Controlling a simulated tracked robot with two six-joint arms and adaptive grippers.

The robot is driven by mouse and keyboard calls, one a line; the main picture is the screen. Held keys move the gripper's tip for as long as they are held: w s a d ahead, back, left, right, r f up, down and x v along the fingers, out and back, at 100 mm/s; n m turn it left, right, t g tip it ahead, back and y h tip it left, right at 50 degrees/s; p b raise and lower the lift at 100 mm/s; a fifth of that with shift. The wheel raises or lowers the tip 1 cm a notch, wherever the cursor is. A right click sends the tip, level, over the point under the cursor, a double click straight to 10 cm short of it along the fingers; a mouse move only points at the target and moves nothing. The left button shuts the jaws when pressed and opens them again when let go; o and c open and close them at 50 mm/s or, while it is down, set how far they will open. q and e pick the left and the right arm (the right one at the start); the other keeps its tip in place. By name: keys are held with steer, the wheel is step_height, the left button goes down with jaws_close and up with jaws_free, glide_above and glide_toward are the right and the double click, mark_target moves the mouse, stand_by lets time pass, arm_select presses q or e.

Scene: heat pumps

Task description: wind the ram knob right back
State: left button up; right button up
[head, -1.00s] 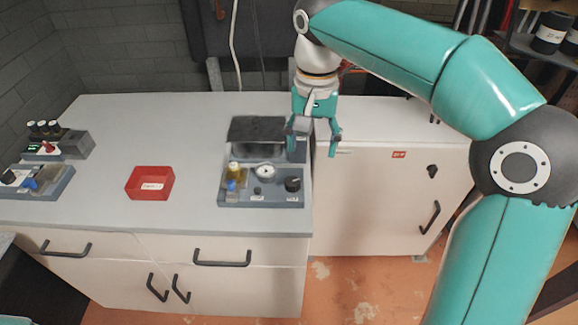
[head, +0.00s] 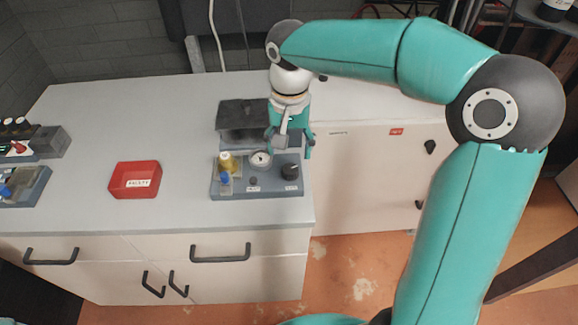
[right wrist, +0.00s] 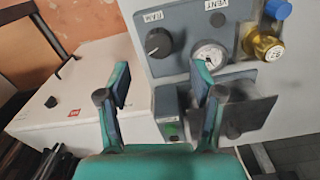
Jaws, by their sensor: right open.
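The ram knob (head: 290,172) is a round black knob on the right of a grey-blue panel (head: 275,190) on the bench. In the right wrist view the knob (right wrist: 158,43) sits under a RAM label, with a pale pointer mark on it. My right gripper (head: 290,148) is open just behind and above the knob in the head view. In the right wrist view its two teal fingers (right wrist: 160,85) stand apart with nothing between them, and the knob appears beyond the tips, not touched. My left gripper is not in view.
Beside the knob are a white-faced gauge (head: 260,159), a small VENT knob (head: 253,181) and a brass valve (right wrist: 266,45) with a blue cap. A dark plate (head: 243,114) stands behind. A red tray (head: 135,180) lies left, with clear bench between.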

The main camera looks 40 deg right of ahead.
mark_target(290, 168)
step_height(290, 168, down, 7)
steer(key=shift+r, duration=0.15)
steer(key=c, duration=1.1)
steer(key=shift+c, duration=0.2)
